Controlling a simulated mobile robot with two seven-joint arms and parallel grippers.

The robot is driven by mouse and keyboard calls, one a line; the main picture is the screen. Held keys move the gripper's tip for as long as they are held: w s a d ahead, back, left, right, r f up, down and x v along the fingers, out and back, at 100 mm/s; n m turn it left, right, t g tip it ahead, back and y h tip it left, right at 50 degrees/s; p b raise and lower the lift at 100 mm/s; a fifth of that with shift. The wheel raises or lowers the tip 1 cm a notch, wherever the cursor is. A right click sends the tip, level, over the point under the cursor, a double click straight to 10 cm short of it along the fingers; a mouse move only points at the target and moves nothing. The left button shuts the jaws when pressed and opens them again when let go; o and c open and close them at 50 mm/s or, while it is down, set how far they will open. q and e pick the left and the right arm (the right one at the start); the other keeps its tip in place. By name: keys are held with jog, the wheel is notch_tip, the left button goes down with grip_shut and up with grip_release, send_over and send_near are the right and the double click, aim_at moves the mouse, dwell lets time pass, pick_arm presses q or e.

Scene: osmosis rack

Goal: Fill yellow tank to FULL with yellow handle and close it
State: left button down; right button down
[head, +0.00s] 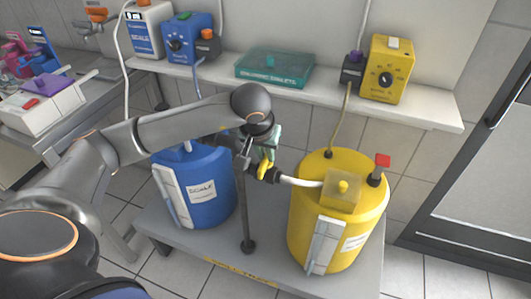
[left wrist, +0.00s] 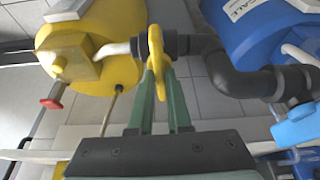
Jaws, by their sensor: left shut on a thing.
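The yellow tank (head: 299,218) stands upright on the right of the low grey platform. A white pipe (head: 300,182) runs from its top to a dark valve with a yellow handle (head: 264,169). My left gripper (head: 268,153), with green fingers, is at this handle. In the left wrist view the green fingers are shut on the yellow handle (left wrist: 156,52), and the yellow tank (left wrist: 112,22) is at upper left. A pale level gauge (head: 323,245) is on the tank's front; its level is too small to read. My right gripper is not in view.
A blue tank (head: 213,190) stands left of the yellow one, behind a dark vertical pipe (head: 243,215). Above, a white shelf (head: 330,91) holds blue and yellow dosing boxes (head: 388,68) and a teal box (head: 275,67). Tiled floor is free at right.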

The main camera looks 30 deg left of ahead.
pick_arm(q)
jog(key=shift+w+n+y, duration=0.1)
jog(key=shift+n+y, duration=0.3)
jog(key=shift+n, duration=0.5)
jog(key=shift+n+y+b, duration=0.3)
jog(key=shift+n+b, duration=0.1)
jog(key=shift+n, duration=0.5)
jog(key=n+g, duration=0.1)
jog(key=n, duration=0.1)
jog(key=shift+w+d+n+y, duration=0.1)
jog(key=shift+n+y, duration=0.3)
jog(key=n+g, duration=0.1)
jog(key=n, duration=0.1)
jog(key=shift+r+n+y, duration=0.1)
jog(key=shift+n+y, duration=0.2)
jog(key=n+g, duration=0.1)
jog(key=n, duration=0.3)
jog(key=shift+w+n+g+y, duration=0.15)
jog(key=shift+n+g+y, duration=0.15)
jog(key=shift+g, duration=0.1)
jog(key=shift+n+g+p, duration=0.55)
jog(key=shift+n+g, duration=0.15)
jog(key=shift+n, duration=1.1)
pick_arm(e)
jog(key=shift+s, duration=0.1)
